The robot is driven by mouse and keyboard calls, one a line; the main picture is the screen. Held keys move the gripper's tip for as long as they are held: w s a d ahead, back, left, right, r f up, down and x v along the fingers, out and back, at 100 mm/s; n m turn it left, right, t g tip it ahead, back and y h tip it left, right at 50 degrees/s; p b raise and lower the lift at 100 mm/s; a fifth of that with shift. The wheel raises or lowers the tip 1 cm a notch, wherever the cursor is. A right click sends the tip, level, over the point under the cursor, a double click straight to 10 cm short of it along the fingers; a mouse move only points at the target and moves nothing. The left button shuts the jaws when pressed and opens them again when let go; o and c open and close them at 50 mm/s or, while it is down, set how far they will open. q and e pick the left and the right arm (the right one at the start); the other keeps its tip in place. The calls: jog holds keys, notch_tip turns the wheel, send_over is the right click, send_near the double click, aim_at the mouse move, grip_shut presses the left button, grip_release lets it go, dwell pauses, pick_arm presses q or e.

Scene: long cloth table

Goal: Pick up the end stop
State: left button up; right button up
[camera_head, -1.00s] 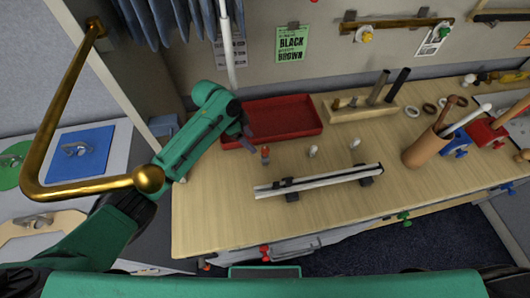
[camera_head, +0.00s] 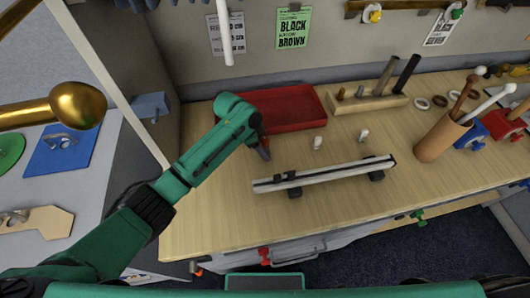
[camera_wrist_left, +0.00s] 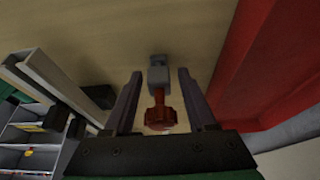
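A small grey piece with a red knob, which looks like the end stop (camera_wrist_left: 159,76), stands on the wooden bench top. In the left wrist view it sits between the two fingers of my left gripper (camera_wrist_left: 159,80), with a gap on each side. The fingers are open and point down at the bench. In the head view my left gripper (camera_head: 263,143) is just in front of the red tray and mostly hides the piece. Two similar pieces with pale knobs, one nearer (camera_head: 317,142) and one farther right (camera_head: 363,135), stand apart. My right gripper is out of view.
A red tray (camera_head: 306,122) lies close behind my left gripper. A metal rail on black feet (camera_head: 325,174) lies in front. A wooden block with rods (camera_head: 368,104) and a tool cup (camera_head: 436,143) stand to the right. The near left bench top is clear.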

pick_arm(q)
jog(key=shift+s, duration=0.1)
grip_shut()
jog(key=shift+r+b, duration=0.5)
jog(key=shift+b, duration=0.05)
jog(key=s, duration=0.1)
jog(key=s+b, duration=0.1)
jog(key=s, duration=0.1)
jog(key=shift+s+d, duration=0.2)
jog(key=shift+d, duration=0.15)
notch_tip(320, 180, up, 14)
jog(key=b, duration=0.1)
jog(key=shift+s+b, duration=0.25)
jog(key=shift+b, duration=0.1)
jog(key=shift+f+b, duration=3)
jog(key=shift+f, duration=4.45)
